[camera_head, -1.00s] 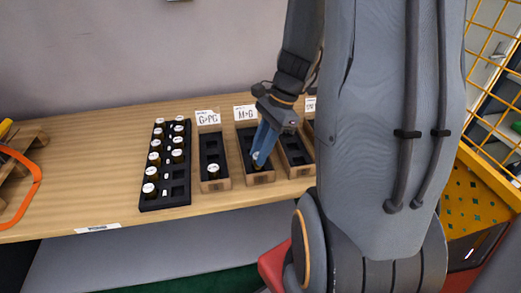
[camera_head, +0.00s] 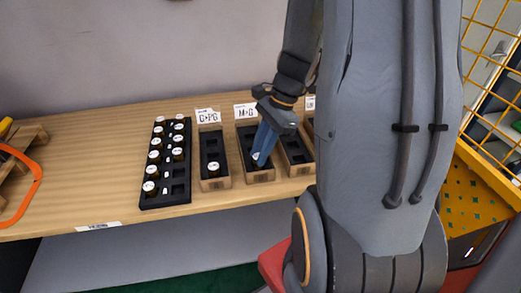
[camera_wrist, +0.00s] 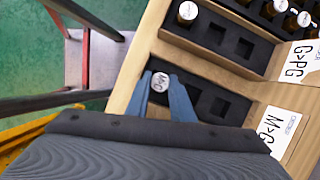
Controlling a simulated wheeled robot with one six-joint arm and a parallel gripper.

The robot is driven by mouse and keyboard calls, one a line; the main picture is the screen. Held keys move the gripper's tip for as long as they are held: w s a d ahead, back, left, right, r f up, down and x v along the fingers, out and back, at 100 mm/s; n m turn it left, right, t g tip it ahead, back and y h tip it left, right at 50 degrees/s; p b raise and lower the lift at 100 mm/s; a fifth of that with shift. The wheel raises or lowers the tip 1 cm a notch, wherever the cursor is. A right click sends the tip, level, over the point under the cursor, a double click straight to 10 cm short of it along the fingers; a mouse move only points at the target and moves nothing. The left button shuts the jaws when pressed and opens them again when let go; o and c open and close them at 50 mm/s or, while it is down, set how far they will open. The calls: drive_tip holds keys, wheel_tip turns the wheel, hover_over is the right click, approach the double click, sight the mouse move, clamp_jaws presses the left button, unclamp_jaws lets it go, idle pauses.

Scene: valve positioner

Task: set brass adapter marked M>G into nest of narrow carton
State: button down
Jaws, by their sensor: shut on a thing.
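The brass adapter (camera_wrist: 160,82) shows its white round cap with black M>G lettering in the wrist view. My gripper (camera_wrist: 166,88) is shut on it, one blue finger on each side. In the head view my gripper (camera_head: 258,160) reaches down into the front end of the narrow carton (camera_head: 262,177) labelled M>G. The wrist view shows this carton's black insert, with two empty square nests (camera_wrist: 220,108) behind the adapter. The adapter is over or in the front nest. Its lower body is hidden, so I cannot tell whether it touches the bottom.
The G>PG carton (camera_head: 215,184) stands to the left with one white-capped adapter (camera_head: 213,168) in its front nest. Left of it, a black rack (camera_head: 165,203) holds several capped adapters. Another carton (camera_head: 300,171) stands close on the right.

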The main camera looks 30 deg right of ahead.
drive_tip(key=shift+f, duration=0.45)
drive_tip(key=c, duration=1.5)
unclamp_jaws()
drive_tip(key=shift+o, duration=0.2)
drive_tip(key=b+v, duration=0.1)
drive_tip(key=v, duration=0.7)
drive_tip(key=a+n, duration=0.2)
drive_tip(key=a+f+n+h, duration=0.1)
drive_tip(key=a+n, duration=0.1)
drive_tip(key=n, duration=0.1)
drive_tip(key=s+a+f+n+h, duration=0.1)
drive_tip(key=a+n, duration=0.1)
drive_tip(key=n, duration=0.1)
drive_tip(key=shift+s+a+f+g, duration=0.1)
drive_tip(key=shift+a+g, duration=0.1)
drive_tip(key=shift+g, duration=0.1)
drive_tip(key=s+a+f+n+t+h, duration=0.1)
drive_tip(key=a+n+h, duration=0.1)
drive_tip(key=a+n, duration=0.5)
drive_tip(key=shift+n, duration=2)
